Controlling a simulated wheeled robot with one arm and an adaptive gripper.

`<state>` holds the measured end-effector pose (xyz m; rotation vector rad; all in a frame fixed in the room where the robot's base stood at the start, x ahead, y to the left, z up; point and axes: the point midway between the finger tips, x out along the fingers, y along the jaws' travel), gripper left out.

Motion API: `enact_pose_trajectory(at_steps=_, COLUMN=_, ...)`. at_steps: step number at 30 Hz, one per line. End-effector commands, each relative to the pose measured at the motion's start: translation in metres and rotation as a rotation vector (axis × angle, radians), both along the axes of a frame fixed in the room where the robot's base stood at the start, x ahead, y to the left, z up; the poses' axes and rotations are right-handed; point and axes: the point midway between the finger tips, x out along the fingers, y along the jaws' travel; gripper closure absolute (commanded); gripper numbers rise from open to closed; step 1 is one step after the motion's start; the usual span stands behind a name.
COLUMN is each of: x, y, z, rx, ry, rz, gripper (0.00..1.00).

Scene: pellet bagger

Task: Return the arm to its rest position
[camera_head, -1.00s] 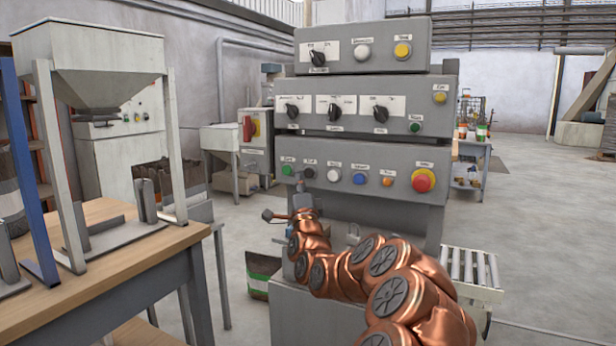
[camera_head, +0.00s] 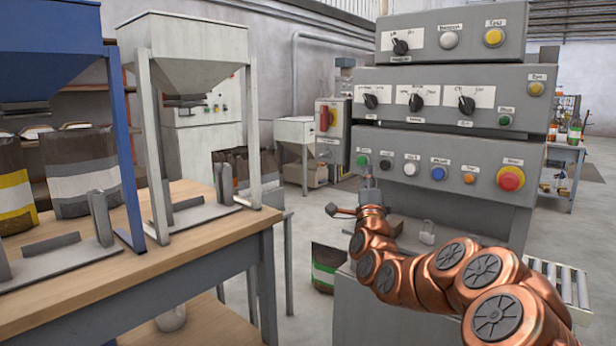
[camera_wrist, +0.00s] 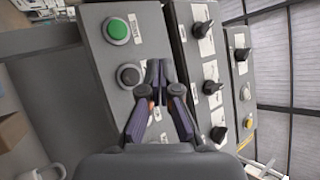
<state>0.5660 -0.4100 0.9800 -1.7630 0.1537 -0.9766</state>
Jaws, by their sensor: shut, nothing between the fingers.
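My copper arm (camera_head: 450,272) reaches in from the lower right of the head view toward the grey control panel (camera_head: 400,140). My gripper (camera_head: 370,188) is small there, in front of the panel's lower row, below the green button (camera_head: 363,160). In the wrist view my gripper (camera_wrist: 157,85) is shut and empty, its fingertips together in front of the panel face. The green button (camera_wrist: 117,29) and a black button (camera_wrist: 129,75) show to the left of the fingers. Black selector knobs (camera_wrist: 202,30) show to the right. Whether the fingertips touch the panel I cannot tell.
A wooden table (camera_head: 170,258) with hopper stands and pellet bags (camera_head: 82,170) fills the left. A bag (camera_head: 326,266) stands on the floor beside the machine. A roller conveyor (camera_head: 560,285) is at the right.

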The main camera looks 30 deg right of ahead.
Motion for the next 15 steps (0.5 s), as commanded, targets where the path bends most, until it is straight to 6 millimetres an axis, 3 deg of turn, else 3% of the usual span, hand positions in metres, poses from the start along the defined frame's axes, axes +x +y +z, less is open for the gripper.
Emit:
enact_pose_trajectory(at_steps=8, x=0.007, y=0.009, z=0.005, rx=-0.004, ry=0.027, rz=0.017, gripper=1.0)
enact_pose_trajectory(at_steps=11, x=0.023, y=0.033, z=0.015, rx=-0.018, ry=0.106, rz=0.062, gripper=1.0)
enact_pose_trajectory(at_steps=15, x=0.053, y=0.091, z=0.022, rx=-0.057, ry=0.305, rz=0.163, gripper=1.0)
